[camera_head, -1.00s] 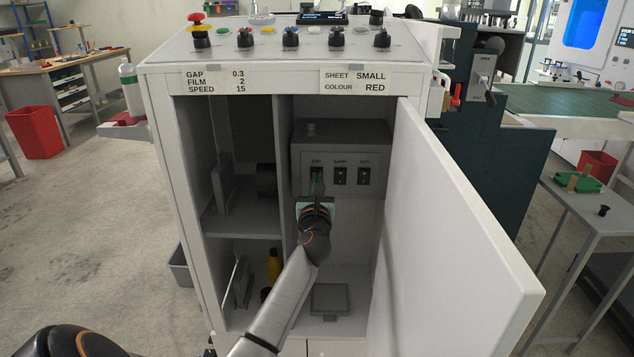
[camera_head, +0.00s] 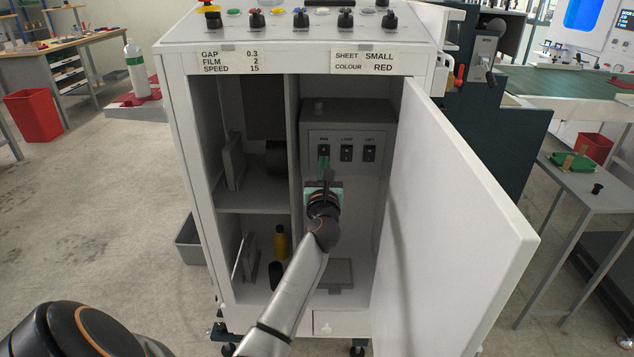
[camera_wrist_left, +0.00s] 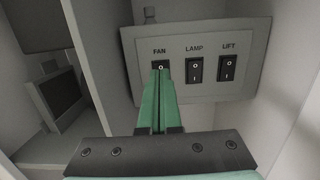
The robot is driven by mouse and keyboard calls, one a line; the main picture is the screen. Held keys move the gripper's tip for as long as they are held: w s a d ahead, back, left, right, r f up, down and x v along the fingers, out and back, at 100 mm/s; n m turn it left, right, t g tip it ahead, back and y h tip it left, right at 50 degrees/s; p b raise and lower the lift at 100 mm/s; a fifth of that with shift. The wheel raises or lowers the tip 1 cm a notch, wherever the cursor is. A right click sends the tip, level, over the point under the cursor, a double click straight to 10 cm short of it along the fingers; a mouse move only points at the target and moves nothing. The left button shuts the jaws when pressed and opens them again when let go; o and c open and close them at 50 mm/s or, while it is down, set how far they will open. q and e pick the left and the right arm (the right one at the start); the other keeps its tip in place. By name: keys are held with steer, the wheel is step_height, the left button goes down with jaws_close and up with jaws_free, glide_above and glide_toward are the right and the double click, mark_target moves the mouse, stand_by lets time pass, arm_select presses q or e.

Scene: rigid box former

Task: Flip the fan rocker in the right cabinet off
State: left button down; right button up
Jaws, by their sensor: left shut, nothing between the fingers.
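The fan rocker (camera_wrist_left: 160,66) is the leftmost of three black rockers on the grey switch box (camera_head: 346,132) inside the right cabinet. In the left wrist view it sits under the label FAN, and its lower part is hidden behind my fingers. My left gripper (camera_wrist_left: 161,80) is shut and empty, with its green fingertips at the lower part of the fan rocker. I cannot tell whether they touch it. In the head view the left gripper (camera_head: 323,170) shows just below the fan rocker (camera_head: 323,150). My right gripper is not in view.
The lamp rocker (camera_wrist_left: 195,70) and lift rocker (camera_wrist_left: 228,68) are close on the right. The open cabinet door (camera_head: 455,200) stands to the right of my arm. A divider wall (camera_head: 293,150) is on the left, with a yellow bottle (camera_head: 281,243) in the lower left compartment.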

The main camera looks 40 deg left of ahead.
arm_select(q)
steer(key=r+p+v, duration=0.1)
steer(key=v, duration=0.7)
steer(key=shift+d+r, duration=0.2)
steer(key=shift+r, duration=0.15)
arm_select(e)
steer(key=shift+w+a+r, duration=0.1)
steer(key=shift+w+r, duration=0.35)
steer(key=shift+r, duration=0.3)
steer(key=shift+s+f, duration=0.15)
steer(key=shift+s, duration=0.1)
